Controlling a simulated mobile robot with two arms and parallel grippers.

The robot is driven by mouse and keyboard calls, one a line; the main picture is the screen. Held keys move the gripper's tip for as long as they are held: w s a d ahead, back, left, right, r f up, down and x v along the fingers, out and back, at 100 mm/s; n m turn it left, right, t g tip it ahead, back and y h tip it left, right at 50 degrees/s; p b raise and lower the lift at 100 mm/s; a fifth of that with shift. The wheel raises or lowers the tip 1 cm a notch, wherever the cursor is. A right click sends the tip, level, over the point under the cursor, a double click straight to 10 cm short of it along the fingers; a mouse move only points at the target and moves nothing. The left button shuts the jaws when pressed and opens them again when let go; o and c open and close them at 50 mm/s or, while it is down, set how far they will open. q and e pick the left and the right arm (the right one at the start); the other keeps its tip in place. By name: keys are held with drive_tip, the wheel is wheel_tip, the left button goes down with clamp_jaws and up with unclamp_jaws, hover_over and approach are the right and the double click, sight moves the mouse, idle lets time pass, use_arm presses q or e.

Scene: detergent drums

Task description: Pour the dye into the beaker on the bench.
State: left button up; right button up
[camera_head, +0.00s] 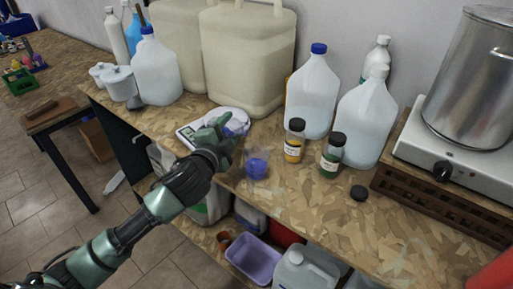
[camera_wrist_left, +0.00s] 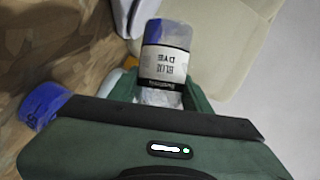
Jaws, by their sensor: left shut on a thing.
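My left gripper (camera_head: 232,128) is shut on a small clear bottle of blue dye (camera_head: 238,126), above the bench. In the left wrist view the bottle (camera_wrist_left: 165,62) shows a white label reading BLUE DYE and blue liquid at its far end; it looks tilted. The beaker (camera_head: 256,166) stands on the bench just right of and below the gripper, with blue in it. In the left wrist view the blue beaker (camera_wrist_left: 42,105) is at the left edge, apart from the bottle. Whether dye is flowing cannot be told. My right gripper is not in view.
A yellow dye bottle (camera_head: 294,141) and a green one (camera_head: 332,155) stand right of the beaker. A loose black cap (camera_head: 358,193) lies on the bench. White jugs (camera_head: 312,95) and large drums (camera_head: 250,55) stand behind. A hot plate (camera_head: 455,150) bears a metal pot (camera_head: 474,80).

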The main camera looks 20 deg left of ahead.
sight(226, 135)
use_arm(q)
wheel_tip(226, 135, up, 2)
drive_tip(key=shift+n+p, duration=0.4)
drive_tip(key=shift+p, duration=0.75)
drive_tip(key=n+p, duration=0.1)
drive_tip(key=p, duration=0.1)
drive_tip(key=n+g+h+p, duration=0.1)
drive_tip(key=p, duration=0.2)
drive_tip(key=n+p, duration=0.2)
drive_tip(key=p, duration=0.1)
drive_tip(key=shift+s+d+g+h, duration=0.15)
drive_tip(key=shift+d+g+h, duration=0.25)
drive_tip(key=f, duration=0.1)
drive_tip(key=a+f+n, duration=0.1)
drive_tip(key=f, duration=0.1)
drive_tip(key=f+n+g+h, duration=0.1)
drive_tip(key=f, duration=0.1)
drive_tip(key=shift+w+a, duration=0.3)
drive_tip(key=shift+a, duration=0.05)
drive_tip(key=shift+w+a+r+n+h+p, duration=0.15)
drive_tip(key=shift+r+n+h+p, duration=0.15)
drive_tip(key=shift+n+p, duration=0.3)
drive_tip(key=shift+a+f, duration=0.1)
drive_tip(key=shift+f, duration=0.05)
drive_tip(key=shift+a+f+n+g+h, duration=0.2)
drive_tip(key=shift+n+g+h, duration=0.1)
drive_tip(key=shift+n+h, duration=0.25)
drive_tip(key=shift+w+f+n+b, duration=0.1)
drive_tip(key=shift+n+b, duration=0.25)
